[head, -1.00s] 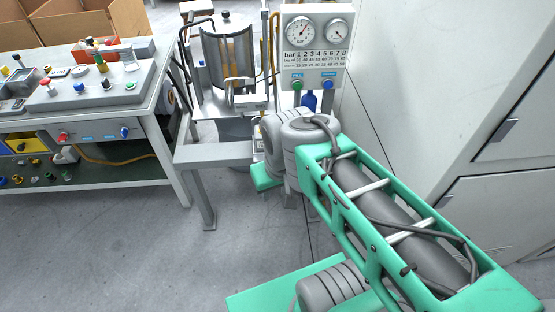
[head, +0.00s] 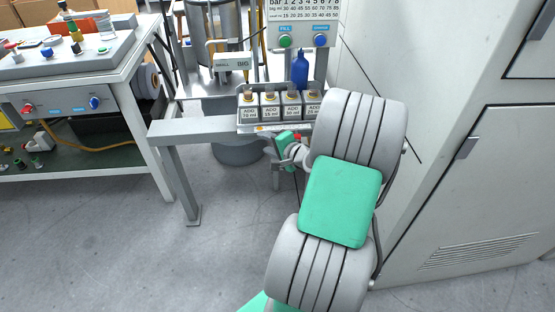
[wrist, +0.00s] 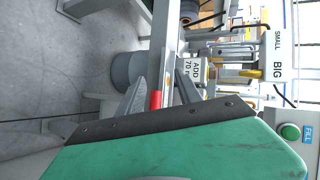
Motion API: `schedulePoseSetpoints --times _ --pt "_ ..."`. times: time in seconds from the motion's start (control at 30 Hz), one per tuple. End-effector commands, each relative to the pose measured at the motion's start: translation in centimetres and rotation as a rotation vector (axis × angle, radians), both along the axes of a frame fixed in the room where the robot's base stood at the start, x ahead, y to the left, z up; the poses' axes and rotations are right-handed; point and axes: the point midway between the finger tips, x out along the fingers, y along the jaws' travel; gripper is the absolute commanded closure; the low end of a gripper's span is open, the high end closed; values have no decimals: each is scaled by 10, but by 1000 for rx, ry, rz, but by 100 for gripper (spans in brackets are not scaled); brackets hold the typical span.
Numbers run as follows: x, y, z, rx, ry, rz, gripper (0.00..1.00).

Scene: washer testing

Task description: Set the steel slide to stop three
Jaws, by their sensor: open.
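My gripper (head: 287,152) is low at the front of the dispensing stand, just under its row of ADD boxes. In the wrist view its two grey fingers (wrist: 160,88) are apart. A small red piece (wrist: 155,100) shows between them on a narrow steel bar, and I cannot tell whether either finger touches it. Red also shows beside my gripper in the head view (head: 298,137). This may be the steel slide's handle; I cannot make out the slide itself or its stops clearly. The ADD boxes (head: 270,108) stand in a row on the stand, the right end hidden by my arm.
A steel beam on a leg (head: 190,129) stands left of my gripper. A SMALL/BIG sign (head: 233,63), a blue bottle (head: 300,70) and a panel with green and blue buttons (head: 303,38) are behind. A workbench (head: 85,90) is left, grey cabinets (head: 470,180) right.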

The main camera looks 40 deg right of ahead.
Motion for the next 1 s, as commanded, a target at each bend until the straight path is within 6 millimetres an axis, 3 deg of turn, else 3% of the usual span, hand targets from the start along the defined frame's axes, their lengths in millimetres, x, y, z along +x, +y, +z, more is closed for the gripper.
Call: schedulePoseSetpoints --times 0.03,0.1,0.2,0.6,0.93,1.0 --pt "-11 -30 -25 63 -59 -94 59" --pt "-22 -55 -27 121 -127 -181 59" --pt "-26 -70 -26 157 -169 -231 59" --pt "37 -82 -40 156 -170 -231 59" --pt "46 -84 -40 156 -170 -232 59" --pt "46 -84 -40 156 -170 -232 63"
